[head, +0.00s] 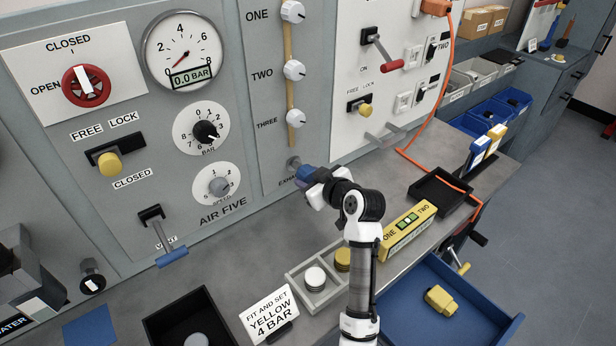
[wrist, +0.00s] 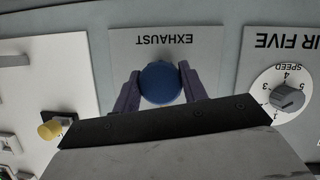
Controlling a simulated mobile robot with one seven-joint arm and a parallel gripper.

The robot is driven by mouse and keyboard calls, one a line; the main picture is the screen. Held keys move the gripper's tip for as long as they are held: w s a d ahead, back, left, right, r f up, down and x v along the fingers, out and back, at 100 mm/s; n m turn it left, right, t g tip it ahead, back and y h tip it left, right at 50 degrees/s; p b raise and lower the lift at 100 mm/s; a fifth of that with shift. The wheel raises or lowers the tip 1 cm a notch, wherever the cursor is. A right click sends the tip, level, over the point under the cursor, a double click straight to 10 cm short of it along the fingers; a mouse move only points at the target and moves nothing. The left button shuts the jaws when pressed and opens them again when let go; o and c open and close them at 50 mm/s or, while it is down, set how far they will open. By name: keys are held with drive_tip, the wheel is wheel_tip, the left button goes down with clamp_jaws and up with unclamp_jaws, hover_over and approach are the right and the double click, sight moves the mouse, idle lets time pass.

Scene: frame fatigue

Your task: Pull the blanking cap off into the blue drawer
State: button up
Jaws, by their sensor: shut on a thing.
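My gripper (head: 306,175) is at the panel by the label EXHAUST, below the knob marked THREE. In the wrist view its dark purple fingers (wrist: 160,92) stand on both sides of a round blue blanking cap (wrist: 160,82), shut on it. The cap is in front of the upside-down EXHAUST plate (wrist: 165,48). A short grey stub (head: 293,162) shows just beyond the fingers in the head view; I cannot tell whether the cap still touches it. The blue drawer (head: 503,329) is open at the lower right, with a yellow fitting (head: 440,299) inside.
On the bench below my arm are a grey tray (head: 300,285) with white and yellow round pieces, a yellow ONE/TWO box (head: 406,232), and a black tray (head: 442,192). An orange hose (head: 430,172) crosses the bench. A vent lever (head: 172,257) juts out at left.

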drive_tip(key=shift+s+d, duration=0.1)
drive_tip(key=shift+s, duration=0.05)
drive_tip(key=shift+s+d+b, duration=0.3)
drive_tip(key=shift+s+d, duration=0.3)
drive_tip(key=shift+s, duration=0.2)
drive_tip(key=shift+s+d+b, duration=0.3)
drive_tip(key=shift+s+d, duration=0.25)
drive_tip(key=shift+s, duration=0.25)
